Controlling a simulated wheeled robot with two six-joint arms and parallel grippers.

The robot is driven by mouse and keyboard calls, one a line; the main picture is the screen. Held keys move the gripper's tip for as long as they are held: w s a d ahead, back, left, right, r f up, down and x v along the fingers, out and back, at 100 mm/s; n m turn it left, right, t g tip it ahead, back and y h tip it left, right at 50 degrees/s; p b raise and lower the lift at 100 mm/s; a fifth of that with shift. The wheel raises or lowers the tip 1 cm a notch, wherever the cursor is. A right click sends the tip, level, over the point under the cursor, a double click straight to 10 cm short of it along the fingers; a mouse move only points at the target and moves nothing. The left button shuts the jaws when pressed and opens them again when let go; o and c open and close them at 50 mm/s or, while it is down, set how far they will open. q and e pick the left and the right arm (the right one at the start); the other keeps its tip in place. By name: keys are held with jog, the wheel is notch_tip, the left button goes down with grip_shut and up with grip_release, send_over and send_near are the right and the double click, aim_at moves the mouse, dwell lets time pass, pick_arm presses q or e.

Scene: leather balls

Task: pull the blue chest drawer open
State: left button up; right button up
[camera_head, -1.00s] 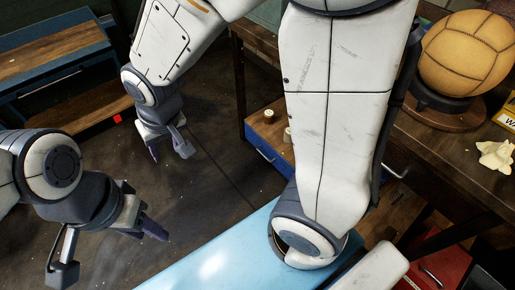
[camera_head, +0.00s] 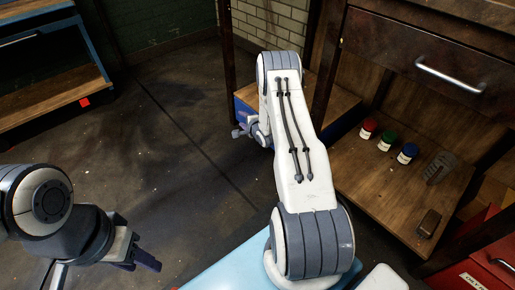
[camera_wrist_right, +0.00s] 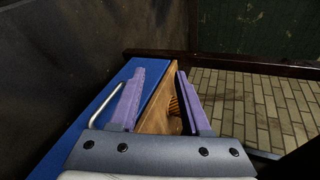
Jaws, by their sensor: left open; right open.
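The blue chest drawer shows in the right wrist view as a long blue front (camera_wrist_right: 72,138) with a silver bar handle (camera_wrist_right: 107,104). A wooden surface lies beside the blue edge. In the head view only a strip of blue (camera_head: 244,107) shows under the wooden surface, partly hidden by my right arm; the handle is not visible there. My right gripper (camera_wrist_right: 160,72) is open, its purple fingers over the blue edge and wood, with the handle outside the left finger. It also shows in the head view (camera_head: 243,132). My left gripper (camera_head: 138,245) is open and empty over the floor.
A wooden workbench with a closed drawer (camera_head: 430,70) stands at right. Its lower shelf holds a red jar (camera_head: 368,129), a green jar (camera_head: 387,140) and a blue jar (camera_head: 407,153). A red cabinet (camera_head: 485,262) is at bottom right. The floor at centre left is open.

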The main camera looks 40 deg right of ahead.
jog(key=s+d+f+m+t+h+b, duration=0.1)
jog(key=s+d+f+m+b, duration=0.25)
jog(key=f, duration=0.35)
jog(key=s+d+f+m+t+h+b, duration=0.1)
jog(key=s+d+f+m+b, duration=0.2)
jog(key=f, duration=0.4)
jog(key=shift+n, duration=0.55)
jog(key=b+x, duration=0.2)
jog(key=x, duration=0.1)
jog(key=b+x, duration=0.2)
jog(key=x, duration=0.1)
jog(key=b+x, duration=0.2)
jog(key=x, duration=0.1)
jog(key=shift+d+f, duration=0.2)
jog(key=shift+d, duration=0.2)
jog(key=shift+w+d+r+b, duration=0.1)
jog(key=shift+w+b, duration=0.1)
jog(key=shift+w, duration=0.15)
jog(key=shift+w+d+b, duration=0.1)
jog(key=shift+w+b, duration=0.05)
jog(key=shift+w, duration=0.2)
pick_arm(q)
notch_tip(320, 180, down, 16)
jog(key=shift+r, duration=0.1)
pick_arm(e)
grip_shut()
jog(key=shift+s, duration=0.1)
